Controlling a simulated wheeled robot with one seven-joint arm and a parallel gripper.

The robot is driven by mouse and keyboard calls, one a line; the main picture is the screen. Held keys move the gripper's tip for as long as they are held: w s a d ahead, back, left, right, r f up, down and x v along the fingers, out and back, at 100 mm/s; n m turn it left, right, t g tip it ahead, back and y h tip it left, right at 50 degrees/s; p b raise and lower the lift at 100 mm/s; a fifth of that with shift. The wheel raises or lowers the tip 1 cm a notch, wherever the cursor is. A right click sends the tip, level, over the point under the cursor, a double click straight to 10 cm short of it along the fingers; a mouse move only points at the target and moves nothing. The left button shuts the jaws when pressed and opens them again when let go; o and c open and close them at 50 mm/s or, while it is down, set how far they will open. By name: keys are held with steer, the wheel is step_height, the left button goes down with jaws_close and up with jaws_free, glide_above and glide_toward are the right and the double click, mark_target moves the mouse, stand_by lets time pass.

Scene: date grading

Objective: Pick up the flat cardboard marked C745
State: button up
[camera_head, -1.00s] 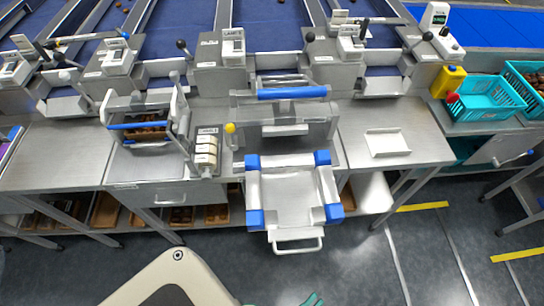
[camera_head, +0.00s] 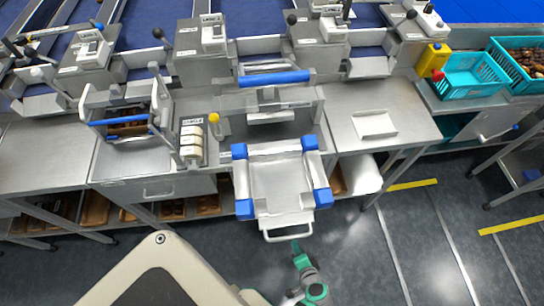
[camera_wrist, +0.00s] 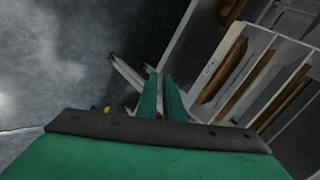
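Several flat brown boards (camera_wrist: 231,74) stand or lie in a pale slotted shelf at the right of the wrist view. No C745 mark is legible on any of them. In the head view, brown pieces (camera_head: 95,209) lie on the low shelf under the left bench; I cannot tell which is the marked cardboard. My gripper (camera_head: 296,246) is green and hangs over the floor in front of the central steel stand. In the wrist view its two fingers (camera_wrist: 161,76) are a narrow gap apart with nothing seen between them. The boards are beyond the fingers, to the right.
A steel stand with blue corner blocks (camera_head: 325,198) and a front handle (camera_head: 288,234) juts out above my gripper. Bench legs (camera_head: 158,219) frame the low shelf. Teal crates (camera_head: 468,76) stand on the right bench. The grey floor (camera_head: 365,260) at front right is clear.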

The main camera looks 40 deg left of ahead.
steer(key=w+a+r+n+g+y, duration=0.2)
steer(key=w+a+r+g+y, duration=0.1)
steer(key=w+a+r+y, duration=0.4)
steer(key=w+a+r+n+g+y, duration=0.25)
steer(key=w+r, duration=0.25)
steer(key=r, duration=0.5)
steer(key=s+a, duration=0.1)
steer(key=a, duration=0.9)
steer(key=shift+f+g+y, duration=0.3)
steer(key=shift+g+y, duration=0.15)
jaws_close()
steer(key=shift+s+d+r, duration=0.1)
